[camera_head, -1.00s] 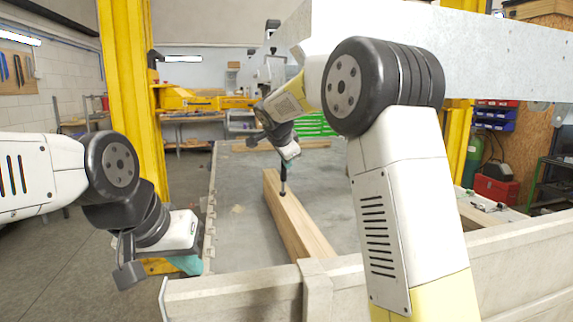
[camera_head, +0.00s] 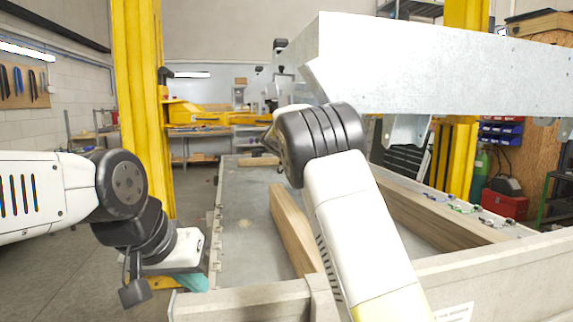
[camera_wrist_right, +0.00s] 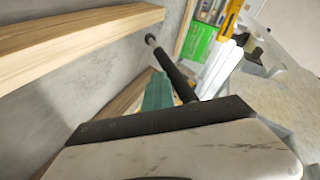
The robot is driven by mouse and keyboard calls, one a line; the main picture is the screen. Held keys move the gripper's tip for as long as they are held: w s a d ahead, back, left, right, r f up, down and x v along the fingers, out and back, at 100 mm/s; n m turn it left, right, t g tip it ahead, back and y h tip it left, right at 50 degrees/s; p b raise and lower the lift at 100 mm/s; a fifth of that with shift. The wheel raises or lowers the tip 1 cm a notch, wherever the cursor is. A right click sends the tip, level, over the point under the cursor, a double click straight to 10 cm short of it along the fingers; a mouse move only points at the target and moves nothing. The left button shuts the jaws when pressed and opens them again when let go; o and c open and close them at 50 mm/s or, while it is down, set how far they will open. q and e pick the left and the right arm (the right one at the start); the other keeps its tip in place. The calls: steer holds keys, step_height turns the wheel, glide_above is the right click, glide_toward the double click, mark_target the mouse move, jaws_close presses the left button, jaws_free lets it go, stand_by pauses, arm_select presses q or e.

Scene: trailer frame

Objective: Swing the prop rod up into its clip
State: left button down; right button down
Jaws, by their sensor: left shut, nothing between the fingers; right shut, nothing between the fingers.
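The prop rod (camera_wrist_right: 172,66), thin and black with a knobbed end, shows in the right wrist view. It slants down to the right behind the edge of my right wrist housing. My right gripper (camera_wrist_right: 158,92) shows there as a teal finger just left of the rod; it is shut and does not hold the rod. In the head view my right forearm hides both the gripper and the rod. My left gripper (camera_head: 192,282) is shut and empty, low on the left beside the trailer bed. I cannot make out the clip.
A large grey metal panel (camera_head: 440,65) hangs above the bed at right, with a bracket (camera_head: 405,131) beneath. Wooden beams (camera_head: 294,228) lie on the grey bed (camera_head: 238,235). A pale side rail (camera_head: 490,268) crosses the front. A yellow post (camera_head: 140,110) stands left.

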steer(key=shift+t, duration=0.9)
steer(key=w+r, duration=0.2)
steer(key=w+a+r, duration=0.1)
steer(key=w+r, duration=0.1)
steer(key=r, duration=0.1)
steer(key=shift+w, duration=0.3)
steer(key=shift+w+a+r, duration=0.15)
steer(key=shift+w+r, duration=0.55)
steer(key=shift+r, duration=0.25)
